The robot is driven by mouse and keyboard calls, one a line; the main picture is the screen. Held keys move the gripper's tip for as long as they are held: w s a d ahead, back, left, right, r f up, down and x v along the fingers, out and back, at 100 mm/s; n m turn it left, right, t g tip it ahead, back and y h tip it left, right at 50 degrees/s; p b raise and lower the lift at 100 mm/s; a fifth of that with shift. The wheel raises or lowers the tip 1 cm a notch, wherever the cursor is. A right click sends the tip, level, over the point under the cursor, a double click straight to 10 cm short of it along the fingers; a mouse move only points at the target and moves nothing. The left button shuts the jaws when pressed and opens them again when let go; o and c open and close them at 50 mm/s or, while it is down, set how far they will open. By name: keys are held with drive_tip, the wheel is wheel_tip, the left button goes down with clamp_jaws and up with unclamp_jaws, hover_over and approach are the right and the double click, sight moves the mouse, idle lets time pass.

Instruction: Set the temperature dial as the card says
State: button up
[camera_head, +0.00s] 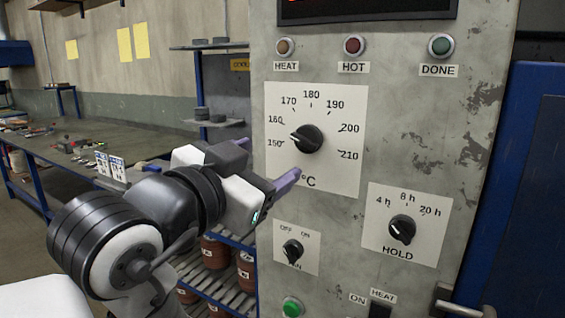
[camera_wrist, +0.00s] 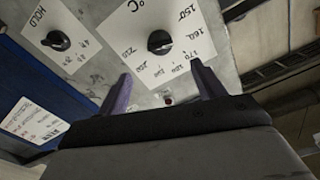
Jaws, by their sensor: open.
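The temperature dial (camera_head: 308,139) is a black knob on a white °C plate (camera_head: 345,180) marked from 150 to 210. Its white pointer mark faces left, between 150 and 160. The dial also shows in the wrist view (camera_wrist: 160,42), beyond my fingertips. My gripper (camera_head: 288,180) is open and empty, in front of the panel, below and left of the dial; its purple fingers (camera_wrist: 161,70) appear apart from the knob. A white printed sheet (camera_wrist: 33,122) is on a blue surface. Their writing is too small to read.
The HOLD knob (camera_head: 402,229) is at lower right of the panel, and the OFF/ON knob (camera_head: 293,250) is below the dial. A green button (camera_head: 293,307) and a black HEAT switch (camera_head: 380,309) sit lower. Three lamps (camera_head: 354,45) line the top. A blue door (camera_head: 520,200) stands at right.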

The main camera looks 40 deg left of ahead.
drive_tip(key=shift+v, duration=1.65)
